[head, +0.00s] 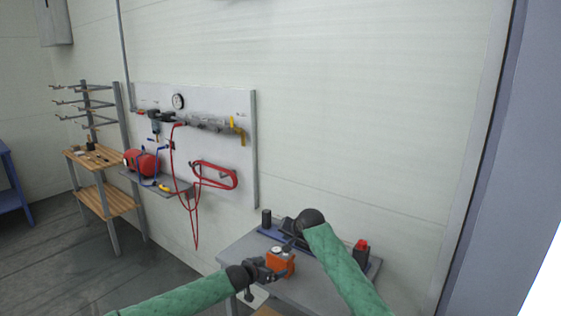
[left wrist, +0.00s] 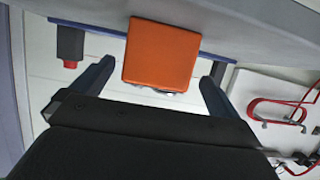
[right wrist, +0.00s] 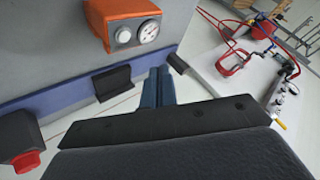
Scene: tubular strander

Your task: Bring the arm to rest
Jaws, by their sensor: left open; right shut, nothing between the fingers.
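My left gripper (head: 268,271) is open beside an orange box (head: 281,263) on the grey table. In the left wrist view the orange box (left wrist: 161,55) shows between the two spread fingers (left wrist: 157,75); I cannot tell whether they touch it. My right gripper (head: 291,238) is shut and empty above the back part of the table, partly hidden by its own wrist. In the right wrist view its fingers (right wrist: 159,84) are together, and the orange box (right wrist: 124,17) shows a gauge and a round knob on its face.
The grey table (head: 236,252) has a blue rail, a black cylinder (head: 266,218) and a black post with a red top (head: 361,250). A wall panel (head: 243,160) with a gauge, valves and red hose (head: 215,175) hangs behind. A wooden rack (head: 106,200) stands far left.

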